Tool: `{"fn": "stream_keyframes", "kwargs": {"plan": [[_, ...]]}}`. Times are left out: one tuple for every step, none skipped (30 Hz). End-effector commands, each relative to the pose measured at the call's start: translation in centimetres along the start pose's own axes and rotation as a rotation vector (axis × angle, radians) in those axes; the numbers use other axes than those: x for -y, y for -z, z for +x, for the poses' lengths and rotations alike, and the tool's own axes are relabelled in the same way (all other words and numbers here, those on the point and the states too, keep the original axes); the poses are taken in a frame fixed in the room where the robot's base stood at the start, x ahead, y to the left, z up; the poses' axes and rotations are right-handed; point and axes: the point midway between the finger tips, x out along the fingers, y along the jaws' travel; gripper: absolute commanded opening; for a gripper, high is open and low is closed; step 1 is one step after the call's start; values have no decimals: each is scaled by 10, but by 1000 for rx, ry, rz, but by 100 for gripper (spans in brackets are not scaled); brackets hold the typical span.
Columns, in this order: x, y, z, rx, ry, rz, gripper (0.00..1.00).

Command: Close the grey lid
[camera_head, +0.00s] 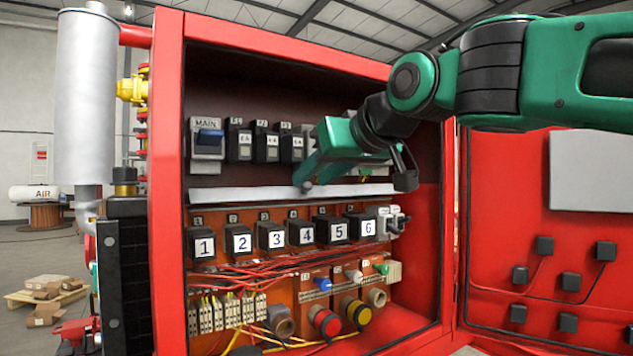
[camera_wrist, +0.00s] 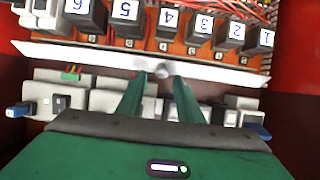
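A long, pale grey strip, which looks like the grey lid (camera_head: 240,194), runs across the red cabinet between the upper breaker row and the numbered relays. In the wrist view the lid (camera_wrist: 90,56) crosses the picture, seen upside down. I cannot tell how far it stands open. My gripper (camera_head: 306,186) reaches in from the right, its tips at the middle of the lid. In the wrist view my gripper (camera_wrist: 161,76) shows two green fingers with a gap between them. A small round grey knob (camera_wrist: 160,72) shows between the tips; contact is unclear.
Numbered relays (camera_head: 271,235) sit below the lid, with red wires and coloured buttons (camera_head: 326,321) under them. Breakers (camera_head: 238,141) and a MAIN switch (camera_head: 207,140) sit above. The cabinet's red side wall (camera_head: 168,200) bounds the left. An open red door (camera_head: 510,220) stands right.

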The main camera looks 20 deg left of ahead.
Motion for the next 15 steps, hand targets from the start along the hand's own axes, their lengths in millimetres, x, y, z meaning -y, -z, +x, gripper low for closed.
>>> {"fn": "stream_keyframes", "kwargs": {"plan": [[0, 0, 4, 0, 1, 0, 33], [0, 0, 5, 0, 1, 0, 33], [0, 0, 6, 0, 1, 0, 33], [0, 0, 7, -1, 1, 0, 33], [0, 0, 7, -1, 1, 0, 33], [0, 0, 7, -1, 1, 0, 33], [0, 0, 7, -1, 1, 0, 33], [0, 0, 7, -1, 1, 0, 33], [0, 0, 7, -1, 1, 0, 33], [0, 0, 7, -1, 1, 0, 33], [0, 0, 7, -1, 1, 0, 33], [0, 0, 7, 0, 1, 0, 31], [0, 0, 7, 0, 1, 0, 24], [0, 0, 7, 0, 1, 0, 17], [0, 0, 7, 0, 1, 0, 7]]}}
